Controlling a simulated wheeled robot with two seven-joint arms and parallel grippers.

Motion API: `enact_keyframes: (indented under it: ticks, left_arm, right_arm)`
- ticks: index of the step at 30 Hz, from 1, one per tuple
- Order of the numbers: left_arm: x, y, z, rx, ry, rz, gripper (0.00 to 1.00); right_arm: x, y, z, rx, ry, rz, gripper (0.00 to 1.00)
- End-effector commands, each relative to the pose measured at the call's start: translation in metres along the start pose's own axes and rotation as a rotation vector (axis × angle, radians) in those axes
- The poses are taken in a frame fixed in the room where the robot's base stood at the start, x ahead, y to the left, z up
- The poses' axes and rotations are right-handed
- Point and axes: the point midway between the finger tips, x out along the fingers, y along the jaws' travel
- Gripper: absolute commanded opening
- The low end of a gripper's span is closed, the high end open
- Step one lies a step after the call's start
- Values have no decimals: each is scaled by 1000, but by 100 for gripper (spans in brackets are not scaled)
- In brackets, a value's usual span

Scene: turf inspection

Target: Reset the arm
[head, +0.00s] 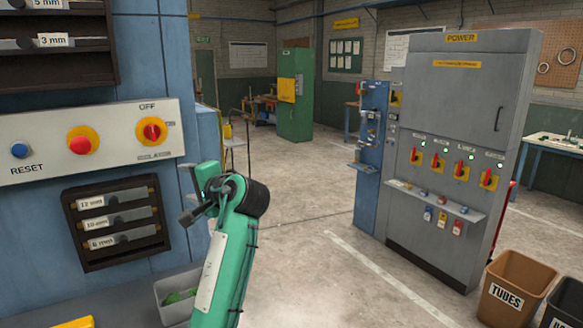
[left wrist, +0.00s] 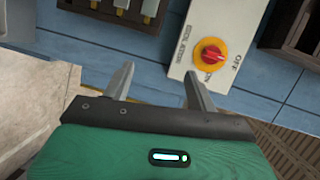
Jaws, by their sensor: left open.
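My left arm (head: 225,270), green with a dark joint, rises from the bottom of the head view. Its left gripper (head: 187,192) is in front of the blue cabinet, near the grey control panel's lower right edge. In the left wrist view the gripper (left wrist: 158,70) shows two grey fingers spread apart with nothing between them. The red-and-yellow rotary switch (left wrist: 210,55) is beyond the right finger, apart from it. My right gripper is in neither view.
The control panel has a blue RESET button (head: 20,150), a red button (head: 80,140) and the rotary switch (head: 151,131). A rack (head: 115,265) and grey bin (head: 165,318) are below. A POWER cabinet (head: 450,90) and TUBES bin (head: 525,270) stand right. The middle floor is clear.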

Motion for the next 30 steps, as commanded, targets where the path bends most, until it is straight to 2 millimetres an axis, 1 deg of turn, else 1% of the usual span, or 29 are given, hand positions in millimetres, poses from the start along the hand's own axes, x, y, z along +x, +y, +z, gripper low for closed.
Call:
enact_keyframes:
  ticks: [1,2,3,5,6,8,9,11,12,14,15,17,18,20,21,23,24,26,30]
  left_arm:
    - [6,33,9,-12,11,45,58]
    - [8,49,14,-25,21,72,58]
    - [10,71,20,-42,32,107,58]
    - [13,103,32,-68,45,160,58]
    - [13,124,40,-85,53,196,58]
    - [12,155,52,-112,64,251,58]
    - [11,175,61,-128,69,287,58]
    - [8,204,76,-154,75,339,58]
    - [4,222,86,-170,78,375,58]
    - [-2,248,101,-197,81,429,58]
    - [-6,265,112,-213,81,464,58]
    - [-14,289,128,-239,80,518,58]
    - [-20,304,140,-255,78,554,58]
    - [-30,326,158,-280,72,608,58]
    - [-38,340,170,-296,67,644,58]
    - [-50,359,188,-320,58,699,58]
    - [-59,370,200,-335,52,734,58]
    - [-73,386,218,-358,40,788,58]
    - [-109,417,262,-409,5,914,58]
  right_arm:
    - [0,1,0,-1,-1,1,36]
    - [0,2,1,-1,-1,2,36]
    - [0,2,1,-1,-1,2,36]
    - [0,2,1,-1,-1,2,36]
    - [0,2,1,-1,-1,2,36]
    - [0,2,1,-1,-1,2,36]
    - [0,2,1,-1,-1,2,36]
    - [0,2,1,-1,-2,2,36]
    - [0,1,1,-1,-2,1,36]
    - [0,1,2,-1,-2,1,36]
    - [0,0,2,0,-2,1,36]
    - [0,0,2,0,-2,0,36]
    - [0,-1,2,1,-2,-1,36]
    - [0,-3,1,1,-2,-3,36]
    - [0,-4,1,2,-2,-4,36]
    - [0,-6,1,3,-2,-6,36]
    - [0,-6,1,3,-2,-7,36]
    - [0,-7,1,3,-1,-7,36]
    - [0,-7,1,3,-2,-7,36]
